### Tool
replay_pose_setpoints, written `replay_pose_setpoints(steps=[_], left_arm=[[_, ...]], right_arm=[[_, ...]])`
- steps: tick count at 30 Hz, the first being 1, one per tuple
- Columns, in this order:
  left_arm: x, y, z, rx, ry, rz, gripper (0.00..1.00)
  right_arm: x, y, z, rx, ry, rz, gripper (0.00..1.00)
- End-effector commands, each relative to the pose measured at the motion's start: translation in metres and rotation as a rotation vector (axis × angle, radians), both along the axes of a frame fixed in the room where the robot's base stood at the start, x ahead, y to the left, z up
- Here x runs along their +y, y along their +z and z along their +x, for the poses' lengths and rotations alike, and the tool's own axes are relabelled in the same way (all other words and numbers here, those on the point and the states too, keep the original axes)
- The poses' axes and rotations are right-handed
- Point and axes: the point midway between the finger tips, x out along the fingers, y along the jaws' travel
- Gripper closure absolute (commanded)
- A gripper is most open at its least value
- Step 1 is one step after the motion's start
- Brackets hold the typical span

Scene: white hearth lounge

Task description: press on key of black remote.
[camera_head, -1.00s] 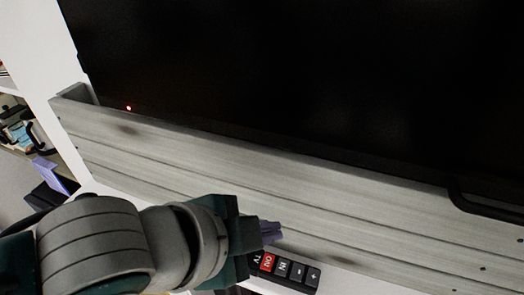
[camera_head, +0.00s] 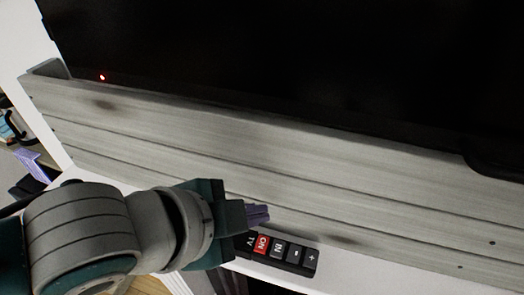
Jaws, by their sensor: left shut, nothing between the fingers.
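The black remote (camera_head: 294,256) lies on the white ledge below the grey wooden panel. Its keys show in a row: TV, a red ON key (camera_head: 262,243), IN, minus and plus. My left gripper (camera_head: 262,212) comes in from the left, and its purple fingers are shut and empty. In the picture the fingertips sit just above the red ON key; they seem apart from it, though the height gap is hard to judge. The left end of the remote is partly hidden behind my gripper. My right gripper is not in view.
A large black TV screen (camera_head: 300,60) with a small red light (camera_head: 102,77) stands behind the grey wooden panel (camera_head: 200,140). The white ledge (camera_head: 345,278) is narrow, with bare room right of the remote. Purple and dark items lie at the far left.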

Motion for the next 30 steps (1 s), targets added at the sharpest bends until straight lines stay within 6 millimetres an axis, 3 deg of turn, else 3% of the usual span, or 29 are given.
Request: replay_pose_setpoints(steps=[1, 3, 10, 30], left_arm=[[0.0, -0.016, 0.0, 0.0, 0.0, 0.0, 1.0], [0.0, -0.026, 0.0, 0.0, -0.001, 0.001, 1.0], [0.0, -0.052, 0.0, 0.0, 0.001, 0.001, 1.0], [0.0, -0.056, 0.0, 0.0, 0.0, 0.0, 1.0]], right_arm=[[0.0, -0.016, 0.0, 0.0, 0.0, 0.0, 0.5], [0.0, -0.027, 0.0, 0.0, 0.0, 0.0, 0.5], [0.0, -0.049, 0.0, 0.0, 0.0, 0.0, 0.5], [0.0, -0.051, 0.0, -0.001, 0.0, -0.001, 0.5]])
